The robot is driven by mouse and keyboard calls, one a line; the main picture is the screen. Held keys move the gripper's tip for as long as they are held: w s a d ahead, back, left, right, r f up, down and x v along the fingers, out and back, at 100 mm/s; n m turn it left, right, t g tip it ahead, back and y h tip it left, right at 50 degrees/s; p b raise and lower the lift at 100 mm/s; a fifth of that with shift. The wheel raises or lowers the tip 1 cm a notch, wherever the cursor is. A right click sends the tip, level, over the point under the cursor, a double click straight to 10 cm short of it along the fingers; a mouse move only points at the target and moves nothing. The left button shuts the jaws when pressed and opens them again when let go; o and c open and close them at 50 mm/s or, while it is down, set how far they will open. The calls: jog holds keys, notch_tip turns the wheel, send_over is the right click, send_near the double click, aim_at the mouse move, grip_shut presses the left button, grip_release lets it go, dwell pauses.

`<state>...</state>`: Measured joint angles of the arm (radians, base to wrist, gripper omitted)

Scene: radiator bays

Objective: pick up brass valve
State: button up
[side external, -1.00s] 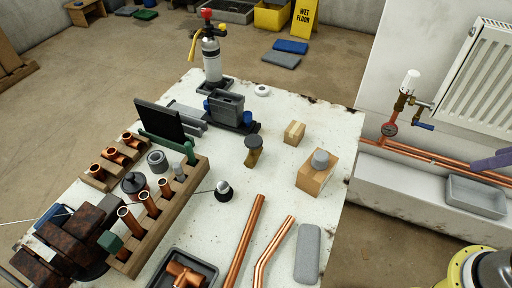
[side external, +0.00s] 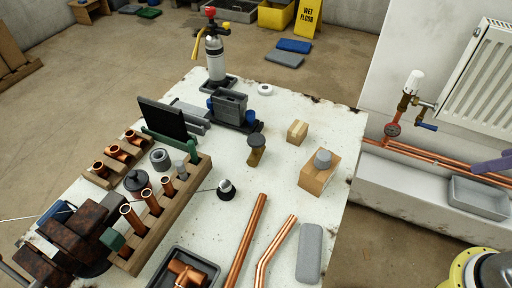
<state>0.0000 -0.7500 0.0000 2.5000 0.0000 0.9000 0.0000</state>
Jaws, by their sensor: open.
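A small fitting with a brass-coloured body and a dark round cap, which looks like the brass valve (side external: 256,156), stands on the white worktable (side external: 285,180) near its middle. It is apart from the things around it, and nothing covers it. My gripper is not in view.
Copper pipes (side external: 247,240) lie in front. A wooden rack (side external: 160,225) with copper tubes is at left.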

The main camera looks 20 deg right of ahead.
jog(key=w+a+r+n+t+y, duration=0.1)
jog(key=w+a+r+n, duration=0.1)
jog(key=w+r, duration=0.35)
jog(key=w+a+r+n+t+y, duration=0.1)
jog(key=w+a+r+n, duration=0.15)
jog(key=w, duration=0.55)
jog(key=n+g+y, duration=0.1)
jog(key=n+g, duration=0.4)
send_over(264, 141)
jog(key=s+d, duration=0.2)
notch_tip(264, 141, down, 22)
jog(key=x, duration=0.6)
jog(key=shift+w+f, duration=0.25)
jog(key=shift+f, duration=0.05)
jog(key=shift+a+x, duration=0.15)
jog(key=shift+x, duration=1.35)
jog(key=shift+a+x, duration=0.15)
jog(key=shift+x, duration=1.35)
